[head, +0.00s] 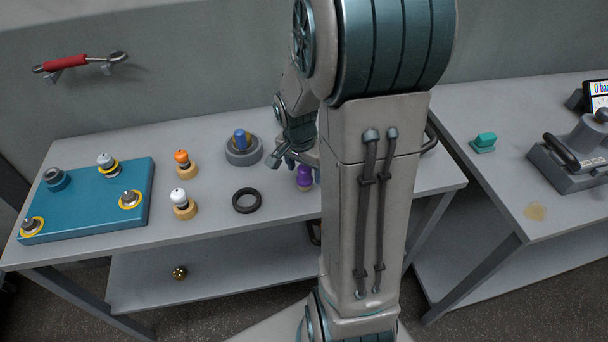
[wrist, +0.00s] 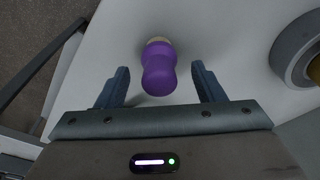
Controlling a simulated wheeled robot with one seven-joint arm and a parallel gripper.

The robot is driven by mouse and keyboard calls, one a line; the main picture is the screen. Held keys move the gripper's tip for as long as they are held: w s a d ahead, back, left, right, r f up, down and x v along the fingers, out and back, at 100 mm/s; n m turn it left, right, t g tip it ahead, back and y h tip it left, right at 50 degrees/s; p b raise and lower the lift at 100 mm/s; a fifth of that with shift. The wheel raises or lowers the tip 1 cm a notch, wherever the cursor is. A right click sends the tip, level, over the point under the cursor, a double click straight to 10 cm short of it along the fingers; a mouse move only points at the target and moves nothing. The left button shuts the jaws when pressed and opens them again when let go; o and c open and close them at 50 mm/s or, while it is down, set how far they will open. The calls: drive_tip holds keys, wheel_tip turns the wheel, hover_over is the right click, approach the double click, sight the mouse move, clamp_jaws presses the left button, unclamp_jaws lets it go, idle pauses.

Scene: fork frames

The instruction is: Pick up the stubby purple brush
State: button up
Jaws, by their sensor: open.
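The stubby purple brush (wrist: 158,70) stands on the table in the wrist view, with a tan part showing at its far end. It lies between the two open fingers of my gripper (wrist: 160,88), with a gap on each side. In the head view the brush (head: 305,178) is partly hidden behind my arm. My gripper (head: 284,158) shows there just above and left of the brush, open and empty.
A black ring (head: 247,201) and a grey round holder with a blue peg (head: 243,150) are left of the brush. Orange-topped (head: 182,162) and white-topped (head: 181,202) pieces stand further left, beside a teal board (head: 100,212). The table's front edge is close to the brush.

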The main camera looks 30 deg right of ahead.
drive_tip(key=shift+w+d+f, duration=0.1)
drive_tip(key=shift+f, duration=0.85)
drive_tip(key=c, duration=1.1)
drive_tip(key=shift+r, duration=0.45)
drive_tip(key=r, duration=0.3)
drive_tip(key=shift+d+r, duration=0.25)
drive_tip(key=shift+r, duration=0.05)
drive_tip(key=d+r, duration=0.2)
drive_tip(key=d, duration=0.1)
drive_tip(key=s+d+r, duration=0.1)
drive_tip(key=d+r, duration=0.1)
drive_tip(key=d, duration=0.2)
drive_tip(key=s+d+r+b, duration=0.1)
drive_tip(key=d+r, duration=0.1)
drive_tip(key=d, duration=0.2)
drive_tip(key=shift+s+r, duration=0.2)
drive_tip(key=shift+r, duration=0.05)
